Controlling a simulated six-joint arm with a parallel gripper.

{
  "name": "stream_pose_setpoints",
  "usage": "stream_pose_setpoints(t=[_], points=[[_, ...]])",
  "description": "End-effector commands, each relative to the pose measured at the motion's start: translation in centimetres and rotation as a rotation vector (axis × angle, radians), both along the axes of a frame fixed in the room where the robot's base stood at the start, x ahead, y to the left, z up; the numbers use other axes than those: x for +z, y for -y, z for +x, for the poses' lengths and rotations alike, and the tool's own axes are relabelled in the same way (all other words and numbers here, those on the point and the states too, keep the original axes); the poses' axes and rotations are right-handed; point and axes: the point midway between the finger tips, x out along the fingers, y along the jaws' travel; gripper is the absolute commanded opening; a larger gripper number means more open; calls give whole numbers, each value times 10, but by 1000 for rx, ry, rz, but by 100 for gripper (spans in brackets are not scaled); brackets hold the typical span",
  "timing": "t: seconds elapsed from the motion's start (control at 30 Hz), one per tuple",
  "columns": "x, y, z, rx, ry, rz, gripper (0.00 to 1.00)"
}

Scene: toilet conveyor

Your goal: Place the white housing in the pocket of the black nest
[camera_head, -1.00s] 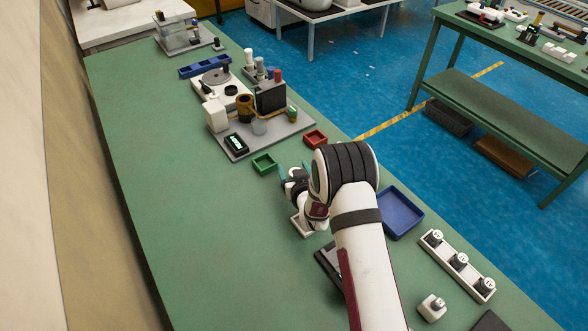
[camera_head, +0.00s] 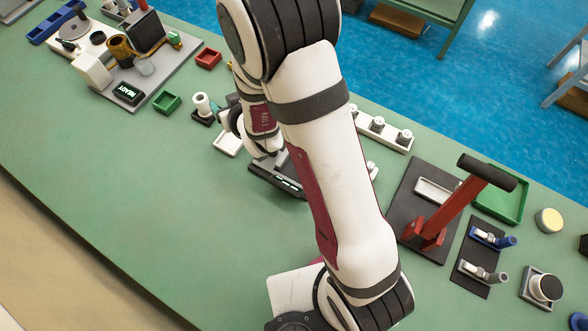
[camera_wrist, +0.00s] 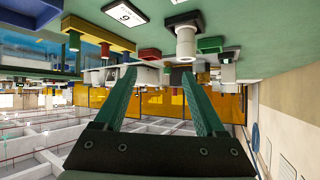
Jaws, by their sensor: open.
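My gripper (camera_wrist: 160,72) is open in the wrist view, with nothing between its two green fingers. In the head view my arm hides most of it; a teal fingertip (camera_head: 215,106) shows beside a white spool on a dark base. A pale rectangular piece (camera_head: 228,143), partly hidden by my wrist, lies on the green bench; I cannot tell whether it is the white housing. A dark device (camera_head: 278,180) with a lit strip sits under my arm. I cannot pick out the black nest or its pocket with certainty.
A green tray (camera_head: 167,102) and a red tray (camera_head: 208,58) stand at the upper left. A red-handled press (camera_head: 450,205) on a dark plate stands right of my arm, a larger green tray (camera_head: 500,195) behind it. The left front of the bench is clear.

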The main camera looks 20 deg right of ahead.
Motion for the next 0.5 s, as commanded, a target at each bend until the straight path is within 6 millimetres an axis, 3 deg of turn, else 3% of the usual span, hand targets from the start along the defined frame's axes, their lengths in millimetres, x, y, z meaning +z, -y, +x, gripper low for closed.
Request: stream_pose_setpoints(t=[0.03, 0.07, 0.17, 0.23, 0.3, 0.4, 0.5], points=[[21, 21, -8, -71, -84, 11, 72], [29, 33, -20, -114, -157, 17, 72], [56, 69, -80, -244, -410, 35, 72], [74, 87, -135, -326, -584, 57, 72], [90, 96, -192, -396, -742, 85, 72], [108, 98, -259, -475, -917, 134, 72], [118, 94, -300, -520, -1023, 174, 72]])
